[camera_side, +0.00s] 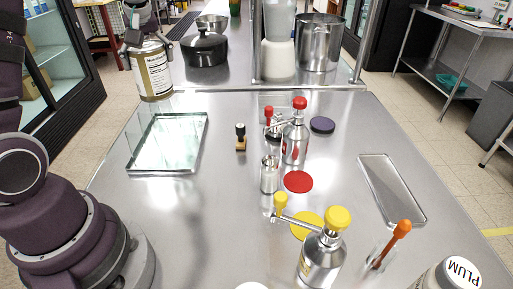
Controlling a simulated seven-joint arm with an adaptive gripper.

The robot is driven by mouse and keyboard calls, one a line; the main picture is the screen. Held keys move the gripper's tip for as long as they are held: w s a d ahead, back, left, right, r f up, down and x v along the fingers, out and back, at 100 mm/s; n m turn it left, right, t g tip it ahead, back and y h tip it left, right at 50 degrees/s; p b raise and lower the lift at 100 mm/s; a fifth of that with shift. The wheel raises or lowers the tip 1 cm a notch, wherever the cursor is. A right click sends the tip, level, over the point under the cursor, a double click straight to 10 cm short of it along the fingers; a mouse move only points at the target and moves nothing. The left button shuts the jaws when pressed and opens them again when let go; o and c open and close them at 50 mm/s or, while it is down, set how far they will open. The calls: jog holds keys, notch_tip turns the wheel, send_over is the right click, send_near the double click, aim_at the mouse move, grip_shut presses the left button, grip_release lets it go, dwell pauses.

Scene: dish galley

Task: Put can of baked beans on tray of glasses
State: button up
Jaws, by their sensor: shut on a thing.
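My gripper (148,46) is at the upper left, shut on a can of baked beans (155,76). The can has a cream and gold-brown label with small print that I cannot read. It hangs roughly upright, above and beyond the back edge of a shallow metal tray (201,146) on the left of the table. A second shallow metal tray (391,188) lies on the right and looks empty.
Metal pump bottles with red (295,142) and yellow (322,255) tops stand mid-table and at the front. A small dark-topped stamp (240,137) stands right of the left tray. A black pot (205,50), blender (279,45) and steel pot (320,42) are at the back.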

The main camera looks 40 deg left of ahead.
aim_at(155, 75)
jog(key=shift+w+a, duration=0.25)
jog(key=shift+w, duration=0.1)
jog(key=shift+f, duration=1.75)
jog(key=shift+f, duration=0.15)
jog(key=o, duration=1.1)
